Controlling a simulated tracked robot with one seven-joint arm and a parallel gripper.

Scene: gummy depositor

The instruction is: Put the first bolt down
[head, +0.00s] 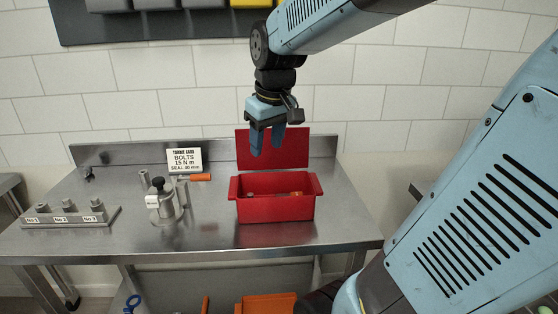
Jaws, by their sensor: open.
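My gripper (268,151) hangs above the red box (276,210), fingers pointing down and apart, with nothing seen between them. The red box stands open on the steel table, its lid raised behind it. Small items lie inside; a greyish one and an orange one show, but they are too small to tell whether either is a bolt. At the left, a grey block (70,218) with labels No 1, No 2 and No 3 carries three upright metal pieces, which may be bolts; the No 1 piece (41,209) is at its left end.
A metal device with a black knob (158,183) stands between the block and the box. Behind it are a torque card (184,160) and an orange-handled tool (200,177). The steel table (210,235) is bare in front of the box. A backsplash runs along the rear.

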